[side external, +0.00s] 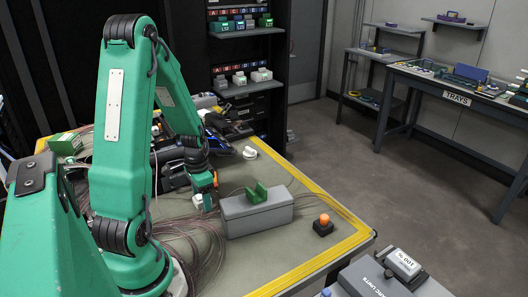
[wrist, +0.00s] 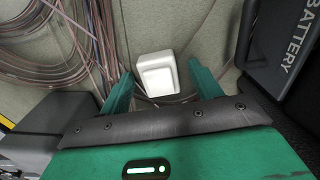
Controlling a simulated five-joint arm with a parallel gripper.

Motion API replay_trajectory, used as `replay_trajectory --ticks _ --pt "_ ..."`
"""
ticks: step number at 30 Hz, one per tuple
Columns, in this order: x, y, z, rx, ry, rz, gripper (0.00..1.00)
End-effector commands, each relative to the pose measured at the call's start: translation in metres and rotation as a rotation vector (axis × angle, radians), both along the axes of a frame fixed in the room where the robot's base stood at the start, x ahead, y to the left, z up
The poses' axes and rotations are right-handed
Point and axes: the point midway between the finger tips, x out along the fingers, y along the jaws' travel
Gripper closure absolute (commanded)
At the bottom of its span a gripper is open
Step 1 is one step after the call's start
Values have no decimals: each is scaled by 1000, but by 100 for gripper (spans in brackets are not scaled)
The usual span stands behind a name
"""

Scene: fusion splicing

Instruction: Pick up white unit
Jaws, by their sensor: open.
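The white unit (wrist: 157,72) is a small white block with rounded edges. It rests on the grey-green mat between and slightly beyond the fingertips of my gripper (wrist: 160,84) in the wrist view. The two green fingers are spread apart, one on each side of it, with no clear contact. In the side view, a small white block (side external: 198,202) lies on the mat just under and beside my gripper (side external: 211,190). There, the fingers partly overlap and are too small to make out fully.
Loose thin cables (wrist: 62,50) lie left of the unit and pass beside it. A dark case marked BATTERY (wrist: 288,45) stands close on the right. In the side view, a grey box with a green cradle (side external: 257,218) and an orange-topped button (side external: 323,222) are to the right.

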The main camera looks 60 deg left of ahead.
Motion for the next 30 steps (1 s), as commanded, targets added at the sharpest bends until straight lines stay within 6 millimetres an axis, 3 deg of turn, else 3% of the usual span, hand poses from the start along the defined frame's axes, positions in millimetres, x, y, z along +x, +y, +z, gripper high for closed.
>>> replay_trajectory --ticks 4,11,23,30 --pt "0 0 0 0 0 0 40" --pt "0 0 0 0 0 0 85" --pt "0 0 3 1 -1 0 85" --pt "1 1 18 3 -3 0 85"
